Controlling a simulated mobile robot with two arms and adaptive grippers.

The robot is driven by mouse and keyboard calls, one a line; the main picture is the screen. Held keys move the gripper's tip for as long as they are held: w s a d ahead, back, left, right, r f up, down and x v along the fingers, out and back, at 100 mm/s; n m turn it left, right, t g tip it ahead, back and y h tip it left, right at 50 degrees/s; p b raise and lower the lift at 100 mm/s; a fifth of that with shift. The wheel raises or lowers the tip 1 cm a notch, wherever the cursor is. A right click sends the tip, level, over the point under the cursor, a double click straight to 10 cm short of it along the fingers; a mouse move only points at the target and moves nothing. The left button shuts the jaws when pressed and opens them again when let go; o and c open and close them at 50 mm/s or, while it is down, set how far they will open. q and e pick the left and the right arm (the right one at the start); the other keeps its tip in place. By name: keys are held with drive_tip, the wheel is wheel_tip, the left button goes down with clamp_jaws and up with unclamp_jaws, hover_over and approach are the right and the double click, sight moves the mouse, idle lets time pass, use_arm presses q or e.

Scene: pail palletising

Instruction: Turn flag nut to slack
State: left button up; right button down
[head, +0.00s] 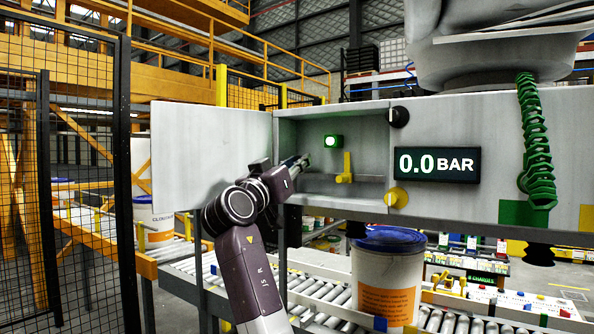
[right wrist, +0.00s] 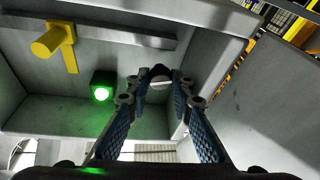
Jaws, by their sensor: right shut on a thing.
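My right gripper (head: 303,161) reaches into the left part of an open grey cabinet recess (head: 318,205). In the right wrist view its two blue-padded fingers (right wrist: 160,82) converge and are shut on a small dark part with a pale face (right wrist: 160,77). I take this part for the flag nut; the fingertips hide most of it, so its angle cannot be told. A yellow valve handle (head: 346,168) stands apart, to the right of the gripper, with its lever upright; it also shows in the right wrist view (right wrist: 66,44). My left gripper is not in view.
A green lamp (head: 333,141) is lit in the recess. The display (head: 437,164) reads 0.0 BAR. The cabinet door (head: 208,150) stands open at left. Black (head: 399,116) and yellow (head: 396,197) knobs sit beside the recess. A blue-lidded pail (head: 388,280) stands on the roller conveyor below.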

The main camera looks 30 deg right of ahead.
drive_tip(key=shift+w+f+m+g, duration=0.1)
drive_tip(key=shift+f+m+g, duration=0.25)
drive_tip(key=shift+m, duration=0.35)
drive_tip(key=c, duration=2.1)
unclamp_jaws()
drive_tip(key=shift+o, duration=0.6)
drive_tip(key=shift+r, duration=0.15)
drive_tip(key=shift+a, duration=0.1)
drive_tip(key=v, duration=1.2)
